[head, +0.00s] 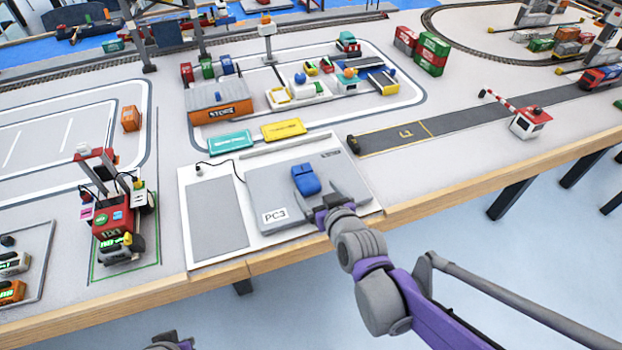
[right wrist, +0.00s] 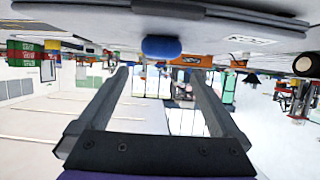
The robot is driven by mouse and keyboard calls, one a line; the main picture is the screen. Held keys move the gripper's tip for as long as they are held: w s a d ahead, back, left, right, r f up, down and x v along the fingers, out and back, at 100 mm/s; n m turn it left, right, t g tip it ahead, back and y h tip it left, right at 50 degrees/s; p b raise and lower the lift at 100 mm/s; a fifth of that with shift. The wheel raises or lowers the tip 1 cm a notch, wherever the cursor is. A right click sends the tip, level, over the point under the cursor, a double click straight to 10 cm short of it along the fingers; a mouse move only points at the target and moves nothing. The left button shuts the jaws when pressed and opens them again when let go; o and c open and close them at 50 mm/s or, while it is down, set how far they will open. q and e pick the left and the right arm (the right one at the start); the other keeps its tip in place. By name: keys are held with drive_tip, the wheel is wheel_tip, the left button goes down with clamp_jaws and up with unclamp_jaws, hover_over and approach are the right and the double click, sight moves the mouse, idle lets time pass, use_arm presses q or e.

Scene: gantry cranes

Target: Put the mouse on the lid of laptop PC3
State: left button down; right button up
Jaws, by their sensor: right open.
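The laptop PC3 (head: 265,190) is a closed grey slab with a white "PC3" label, lying on a white mat near the table's front edge. The blue mouse (head: 306,179) rests on its lid, right of the middle. My right gripper (head: 332,206) is open and empty at the lid's front right, just in front of the mouse. In the right wrist view, which is upside down, the mouse (right wrist: 161,46) touches the lid (right wrist: 200,20) beyond the spread fingers (right wrist: 163,80). Only a part of my left gripper (head: 168,341) shows at the bottom edge; its fingers are unclear.
A dark grey pad (head: 217,214) lies left of the laptop, with a black cable behind it. Teal (head: 230,140) and yellow (head: 283,129) plates lie behind. A red toy vehicle (head: 115,220) stands at left. The wooden table edge (head: 250,268) runs in front.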

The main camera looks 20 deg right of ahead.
drive_tip(key=v, duration=0.3)
drive_tip(key=shift+p, duration=0.3)
drive_tip(key=s+f+g, duration=0.4)
drive_tip(key=s, duration=0.6)
drive_tip(key=s+f+g, duration=0.4)
drive_tip(key=s+g, duration=0.1)
drive_tip(key=s, duration=0.4)
use_arm(q)
wheel_tip(320, 180, up, 14)
drive_tip(key=w+p, duration=0.1)
drive_tip(key=p, duration=1.1)
drive_tip(key=shift+w+t, duration=0.3)
drive_tip(key=shift+w, duration=0.05)
use_arm(e)
wheel_tip(320, 180, up, 13)
drive_tip(key=w, duration=0.1)
drive_tip(key=shift+w+d+f+t, duration=0.15)
drive_tip(key=shift+w+d+t, duration=0.1)
drive_tip(key=shift+w+t, duration=0.15)
